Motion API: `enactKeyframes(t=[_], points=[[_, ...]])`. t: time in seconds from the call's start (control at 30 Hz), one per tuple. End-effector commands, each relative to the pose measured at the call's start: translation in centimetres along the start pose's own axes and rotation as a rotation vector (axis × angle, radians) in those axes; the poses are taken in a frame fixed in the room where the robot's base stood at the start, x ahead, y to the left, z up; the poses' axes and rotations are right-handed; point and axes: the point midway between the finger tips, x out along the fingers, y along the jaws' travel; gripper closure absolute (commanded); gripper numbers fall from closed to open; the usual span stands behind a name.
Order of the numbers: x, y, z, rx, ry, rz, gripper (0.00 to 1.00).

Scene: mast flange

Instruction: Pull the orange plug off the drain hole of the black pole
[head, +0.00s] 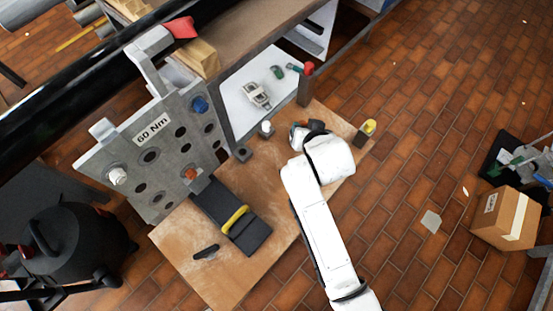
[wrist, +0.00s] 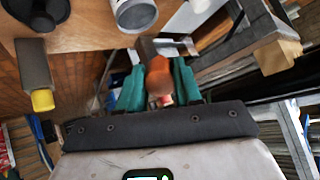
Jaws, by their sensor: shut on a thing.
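A black pole (head: 75,85) runs across the upper left of the head view, ending in a grey flange plate (head: 165,150) with several holes and a "60 Nm" label. A small orange-red plug (head: 190,174) sits at a hole low on the plate. I cannot see whether another orange plug is on the pole. My gripper (head: 298,134) is right of the plate, over the board and apart from it. In the wrist view, the teal fingers of my gripper (wrist: 159,90) are closed about an orange piece (wrist: 158,78); I cannot tell exactly what it is.
A wooden board (head: 195,255) carries a black block with a yellow handle (head: 234,219) and a yellow-topped block (head: 367,129). A bench (head: 255,45) stands behind. A black canister (head: 75,240) is at left, a cardboard box (head: 505,218) at right. Tiled floor between is mostly free.

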Motion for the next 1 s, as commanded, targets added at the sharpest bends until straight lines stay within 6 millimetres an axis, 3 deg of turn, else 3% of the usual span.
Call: enactKeyframes(t=[0.03,0.1,0.3,0.57,1.0], points=[[0.3,-1.0,2.4,-0.022,0.017,-0.022,0.95],[0.4,-2.6,4.6,-0.040,0.049,-0.055,0.95],[0.2,-5.3,8.6,-0.066,0.101,-0.113,0.95],[0.3,-5.8,9.6,-0.070,0.115,-0.128,0.95],[2.7,-5.0,12.0,-0.072,0.114,-0.126,0.95]])
